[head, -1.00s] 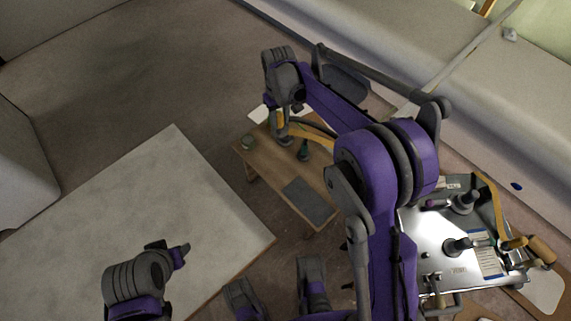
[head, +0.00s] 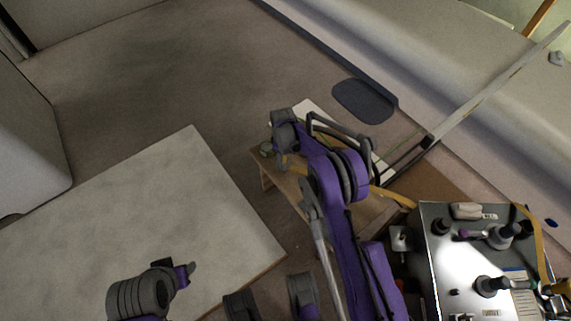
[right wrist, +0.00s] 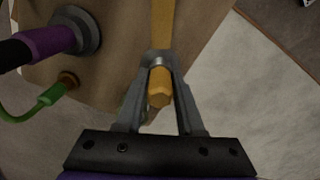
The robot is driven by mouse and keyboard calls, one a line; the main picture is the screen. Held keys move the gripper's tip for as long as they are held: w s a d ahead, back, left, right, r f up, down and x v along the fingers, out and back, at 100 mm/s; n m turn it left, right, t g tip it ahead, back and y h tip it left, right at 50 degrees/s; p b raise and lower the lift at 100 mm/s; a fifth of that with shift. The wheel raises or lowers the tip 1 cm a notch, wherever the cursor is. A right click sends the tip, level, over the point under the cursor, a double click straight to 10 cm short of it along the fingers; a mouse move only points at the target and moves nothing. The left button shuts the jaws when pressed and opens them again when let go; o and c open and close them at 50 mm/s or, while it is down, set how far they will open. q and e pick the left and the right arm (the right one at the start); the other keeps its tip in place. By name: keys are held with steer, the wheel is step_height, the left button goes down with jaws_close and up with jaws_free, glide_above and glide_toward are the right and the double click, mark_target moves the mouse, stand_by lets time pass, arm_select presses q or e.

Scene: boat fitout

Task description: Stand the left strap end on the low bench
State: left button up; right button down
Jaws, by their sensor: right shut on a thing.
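The left strap end (right wrist: 160,88), a yellow-orange piece with a metal collar, sits between the fingers of my right gripper (right wrist: 160,60) in the right wrist view. The gripper is shut on it. The yellow strap (right wrist: 163,22) runs on from it; part of a strap (head: 394,197) also shows right of my arm in the head view. The low wooden bench (head: 264,172) lies under my right gripper (head: 283,164) in the head view, largely hidden by my arm. I cannot tell whether the strap end touches the bench. My left gripper (head: 187,271) is over the pale floor panel, its jaws unclear.
A purple-and-black handled item (right wrist: 50,42) and a green cord (right wrist: 40,103) are left of the gripper in the right wrist view. A small green item (head: 267,149) is at the bench's left end. A metal case (head: 455,265) with knobs stands at the right.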

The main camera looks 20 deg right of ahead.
steer(key=shift+f+b, duration=0.3)
steer(key=shift+f, duration=1.45)
steer(key=shift+f, duration=0.1)
steer(key=shift+f, duration=0.15)
steer(key=c, duration=0.5)
jaws_free()
